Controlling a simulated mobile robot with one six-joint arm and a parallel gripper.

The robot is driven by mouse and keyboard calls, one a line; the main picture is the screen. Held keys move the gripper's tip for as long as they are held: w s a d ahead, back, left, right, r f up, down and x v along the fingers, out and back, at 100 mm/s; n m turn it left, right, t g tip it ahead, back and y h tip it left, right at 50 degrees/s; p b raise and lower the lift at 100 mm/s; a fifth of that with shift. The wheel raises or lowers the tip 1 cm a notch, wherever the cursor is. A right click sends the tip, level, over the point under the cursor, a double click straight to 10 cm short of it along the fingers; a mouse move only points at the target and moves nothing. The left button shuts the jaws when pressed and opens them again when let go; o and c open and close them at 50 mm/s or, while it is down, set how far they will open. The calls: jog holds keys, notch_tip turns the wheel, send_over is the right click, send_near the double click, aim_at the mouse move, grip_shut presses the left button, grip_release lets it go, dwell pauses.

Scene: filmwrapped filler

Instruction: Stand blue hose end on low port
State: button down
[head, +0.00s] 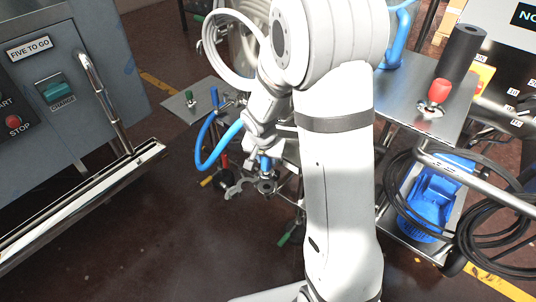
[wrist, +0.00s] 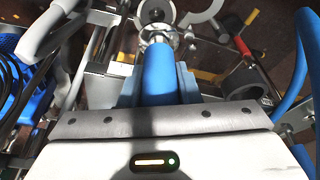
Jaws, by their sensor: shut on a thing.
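The blue hose end (wrist: 158,72) is between the jaws of my gripper (wrist: 158,88), with its metal collar (wrist: 157,36) pointing away from the wrist. In the head view the hose end (head: 265,162) shows just below my gripper, roughly upright. A dark round fitting (head: 266,187), perhaps the low port, lies right below it; in the wrist view a round metal fitting (wrist: 153,10) shows just past the collar. I cannot tell whether collar and fitting touch. My arm hides much of the gripper in the head view.
A grey hook spanner (head: 238,188) is left of the fitting. A blue hose loop (head: 204,150) hangs to the left. A steel cart top (head: 405,100) with a red knob (head: 439,92) is on the right, above a blue pump (head: 428,205) and black hoses. A grey machine (head: 65,85) stands left.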

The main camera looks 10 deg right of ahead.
aim_at(267, 171)
jog(key=shift+d, duration=0.1)
jog(key=shift+f+b, duration=0.15)
jog(key=shift+b, duration=0.3)
jog(key=shift+f+b, duration=2.1)
jog(key=shift+b, duration=0.1)
jog(key=shift+b, duration=0.4)
jog(key=shift+f+b, duration=0.65)
jog(key=shift+b, duration=0.15)
jog(key=shift+f, duration=0.1)
